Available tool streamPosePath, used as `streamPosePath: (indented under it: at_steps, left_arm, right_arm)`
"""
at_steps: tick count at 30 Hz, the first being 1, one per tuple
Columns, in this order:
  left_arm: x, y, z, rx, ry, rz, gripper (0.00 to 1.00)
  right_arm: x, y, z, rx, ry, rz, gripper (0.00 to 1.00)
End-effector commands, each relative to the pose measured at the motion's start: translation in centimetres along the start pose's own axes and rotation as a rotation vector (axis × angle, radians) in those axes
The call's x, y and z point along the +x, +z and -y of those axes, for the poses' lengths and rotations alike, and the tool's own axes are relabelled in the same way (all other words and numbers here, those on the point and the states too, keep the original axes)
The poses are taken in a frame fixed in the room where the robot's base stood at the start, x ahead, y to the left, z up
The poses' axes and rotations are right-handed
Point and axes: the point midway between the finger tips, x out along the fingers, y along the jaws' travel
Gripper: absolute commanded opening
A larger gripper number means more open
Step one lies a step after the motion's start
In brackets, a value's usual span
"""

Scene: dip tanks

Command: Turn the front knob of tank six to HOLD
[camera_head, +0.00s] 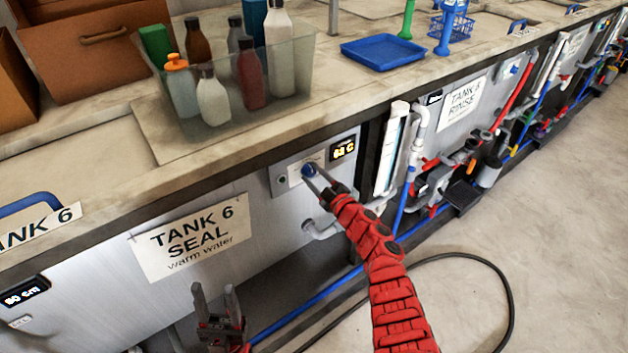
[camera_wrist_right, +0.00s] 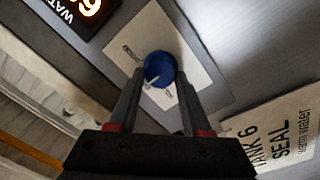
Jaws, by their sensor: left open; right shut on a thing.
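The front knob (camera_wrist_right: 160,69) of tank six is blue and round with a pale pointer line. It sits on a whitish plate (camera_wrist_right: 190,97) on the tank's grey front panel. The plate's lettering is too small to read. In the head view the knob (camera_head: 308,170) is right of the "TANK 6 SEAL warm water" sign (camera_head: 192,238). My right gripper (camera_head: 318,181) is shut on the knob, with one finger on each side of it in the wrist view. My left gripper (camera_head: 218,303) is open and empty, low in front of the tank, below the sign.
A lit display (camera_head: 343,149) is right of the knob. A clear bin (camera_head: 235,113) of bottles and a blue tray (camera_head: 382,53) stand on the counter above. Pipes and a white vertical tube (camera_head: 391,150) are to the right. A black hose (camera_head: 500,290) lies on the floor.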

Motion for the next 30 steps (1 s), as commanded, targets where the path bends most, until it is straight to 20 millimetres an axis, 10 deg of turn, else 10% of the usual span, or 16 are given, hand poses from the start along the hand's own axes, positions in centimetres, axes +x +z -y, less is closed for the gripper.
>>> streamPosePath:
  at_steps: [30]
  left_arm:
    - [-8.2,1.4,-0.4,0.000,0.000,0.000,0.50]
  right_arm:
    - [0.0,0.5,0.7,-0.902,-0.009,-0.030,0.00]
